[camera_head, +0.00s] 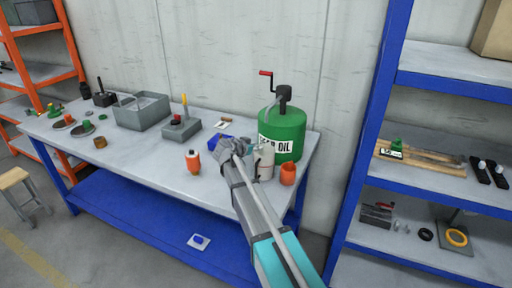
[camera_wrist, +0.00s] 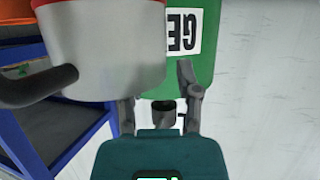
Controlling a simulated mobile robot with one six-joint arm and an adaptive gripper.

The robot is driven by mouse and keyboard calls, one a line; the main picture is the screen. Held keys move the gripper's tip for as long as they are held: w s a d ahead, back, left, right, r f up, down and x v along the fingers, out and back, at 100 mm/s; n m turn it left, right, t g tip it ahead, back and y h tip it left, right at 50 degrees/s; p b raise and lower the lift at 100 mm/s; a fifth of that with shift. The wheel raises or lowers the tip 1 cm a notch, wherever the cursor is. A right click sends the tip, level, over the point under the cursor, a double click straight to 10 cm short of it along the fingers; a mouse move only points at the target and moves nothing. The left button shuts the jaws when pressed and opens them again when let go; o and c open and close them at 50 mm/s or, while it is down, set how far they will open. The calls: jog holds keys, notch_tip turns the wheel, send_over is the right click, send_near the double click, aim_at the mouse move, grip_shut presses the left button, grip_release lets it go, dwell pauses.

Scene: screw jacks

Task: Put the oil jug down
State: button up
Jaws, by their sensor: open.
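The oil jug (camera_head: 265,164) is a pale grey can that appears to stand upright on the workbench, just right of my gripper and in front of the green drum. In the wrist view the jug (camera_wrist: 105,50) is large and close, with a red rim and a dark spout or handle at left. My gripper (camera_head: 229,149) is open beside it; its fingers also show in the wrist view (camera_wrist: 158,98). One finger is partly hidden by the jug. Whether a finger touches the jug, I cannot tell.
The green gear oil drum (camera_head: 282,132) stands behind the jug. Orange bottles (camera_head: 288,174) (camera_head: 193,162) and a blue item (camera_head: 214,143) are nearby. A grey bin (camera_head: 142,112) stands farther left. The bench (camera_head: 150,170) front is clear; a blue shelf (camera_head: 372,130) rises at right.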

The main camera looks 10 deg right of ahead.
jog(key=p+v, duration=0.4)
jog(key=v, duration=0.7)
jog(key=shift+r, duration=0.15)
jog(key=shift+s+a, duration=0.1)
jog(key=s+d+f+n+g+y, duration=0.2)
jog(key=s+d+f, duration=0.1)
jog(key=s, duration=0.4)
jog(key=s+d+f+n+g+y, duration=0.2)
jog(key=s+d+f+g, duration=0.1)
jog(key=s, duration=0.3)
jog(key=s+d+f+n+g+y, duration=0.2)
jog(key=s+d+f, duration=0.2)
jog(key=s, duration=0.3)
jog(key=shift+s+d+f+g+y, duration=0.2)
jog(key=shift+s+d+g+y, duration=0.05)
jog(key=shift+s+g+y, duration=0.1)
jog(key=s+f+n+g+y, duration=0.1)
jog(key=s+n+y, duration=0.2)
jog(key=s, duration=0.4)
jog(key=shift+s+a, duration=0.2)
jog(key=shift+a, duration=0.3)
